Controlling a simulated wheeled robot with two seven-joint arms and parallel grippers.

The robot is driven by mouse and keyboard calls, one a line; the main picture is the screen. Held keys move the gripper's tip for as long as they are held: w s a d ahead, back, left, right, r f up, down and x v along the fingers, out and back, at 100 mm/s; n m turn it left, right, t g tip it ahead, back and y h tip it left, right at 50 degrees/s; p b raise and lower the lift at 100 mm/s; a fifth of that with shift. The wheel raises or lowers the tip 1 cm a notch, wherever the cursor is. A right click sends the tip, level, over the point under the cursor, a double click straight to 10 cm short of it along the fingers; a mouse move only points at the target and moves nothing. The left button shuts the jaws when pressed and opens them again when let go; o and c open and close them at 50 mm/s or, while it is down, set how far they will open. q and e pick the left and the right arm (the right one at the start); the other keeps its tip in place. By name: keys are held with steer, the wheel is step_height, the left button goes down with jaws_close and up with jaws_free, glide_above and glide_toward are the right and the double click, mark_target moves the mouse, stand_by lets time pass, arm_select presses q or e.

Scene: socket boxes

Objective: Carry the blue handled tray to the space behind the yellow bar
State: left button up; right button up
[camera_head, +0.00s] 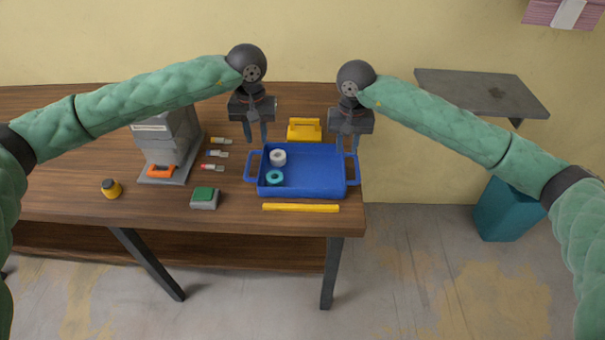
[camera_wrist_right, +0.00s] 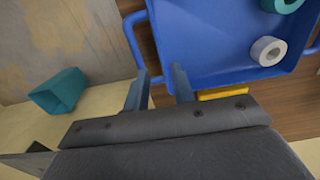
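The blue handled tray (camera_head: 318,180) sits on the table just behind the yellow bar (camera_head: 300,208), which lies along the front edge. The tray holds a white roll (camera_head: 278,157) and a teal roll (camera_head: 275,177). My left gripper (camera_head: 257,140) is open and empty at the tray's back left corner, behind the left handle. My right gripper (camera_head: 347,150) is open at the back right corner. In the right wrist view its two fingers (camera_wrist_right: 160,85) are apart, around the back end of the tray's right handle (camera_wrist_right: 139,48). I cannot tell whether they touch it.
A yellow box (camera_head: 304,130) stands behind the tray. Left of the tray are several small connectors (camera_head: 218,154), a green-topped block (camera_head: 204,197), a grey stand (camera_head: 167,150) and a yellow-black knob (camera_head: 112,188). The table ends just right of the tray. A teal bin (camera_head: 507,210) is on the floor.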

steer(key=shift+r, duration=1.95)
